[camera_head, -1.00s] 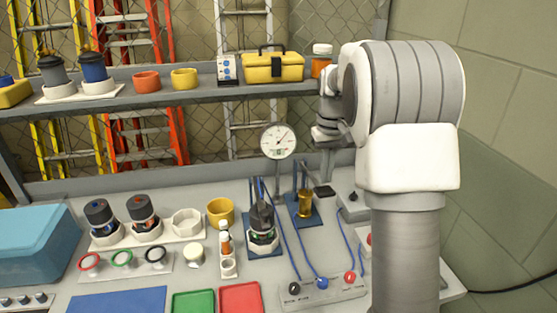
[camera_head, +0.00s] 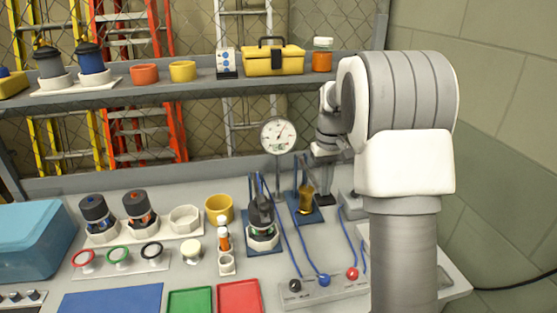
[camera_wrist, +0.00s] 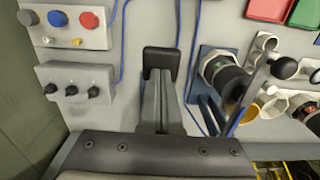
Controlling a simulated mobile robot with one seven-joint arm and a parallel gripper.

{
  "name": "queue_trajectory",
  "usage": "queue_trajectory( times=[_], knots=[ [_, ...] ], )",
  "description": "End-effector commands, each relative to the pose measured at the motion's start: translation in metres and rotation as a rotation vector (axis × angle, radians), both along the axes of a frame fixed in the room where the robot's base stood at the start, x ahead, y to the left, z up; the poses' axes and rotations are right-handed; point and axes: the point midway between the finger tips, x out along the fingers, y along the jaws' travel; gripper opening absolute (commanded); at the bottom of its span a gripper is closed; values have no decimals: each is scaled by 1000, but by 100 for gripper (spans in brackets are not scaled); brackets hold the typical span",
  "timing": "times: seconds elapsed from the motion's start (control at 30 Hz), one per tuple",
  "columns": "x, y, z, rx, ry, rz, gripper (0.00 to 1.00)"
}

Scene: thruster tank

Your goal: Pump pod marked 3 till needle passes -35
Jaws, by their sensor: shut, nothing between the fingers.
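In the head view a dark pod with a green ring (camera_head: 262,228) sits in a white holder on a blue base; it also shows in the wrist view (camera_wrist: 222,72). Its number is not readable. A brass pump (camera_head: 306,200) stands on another blue base to its right. The round white gauge (camera_head: 279,134) stands behind them; its needle points to the upper right, its figures too small to read. My gripper (camera_wrist: 162,62) is shut and empty, pointing down near the pump in the wrist view. Contact with the pump cannot be told.
Two dark pods (camera_head: 97,212) (camera_head: 140,207) stand in a white rack at left. A yellow cup (camera_head: 219,208) and small bottle (camera_head: 223,238) stand nearby. Blue hoses run to a panel with coloured knobs (camera_head: 322,288). A shelf (camera_head: 205,84) crosses behind.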

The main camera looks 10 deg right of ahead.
Motion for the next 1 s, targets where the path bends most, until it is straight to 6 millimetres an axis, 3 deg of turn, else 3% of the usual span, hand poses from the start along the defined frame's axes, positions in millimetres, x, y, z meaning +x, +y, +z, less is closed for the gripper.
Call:
queue_trajectory(
  times=[0.03, 0.6, 0.77, 1.0],
  knots=[
    [0, 0, -11, 1, 1, 0, 0],
    [0, 1, -75, 1, 3, 1, 0],
    [0, 1, -62, 1, 3, 1, 0],
    [0, 1, -24, 1, 2, 1, 0]
  ],
)
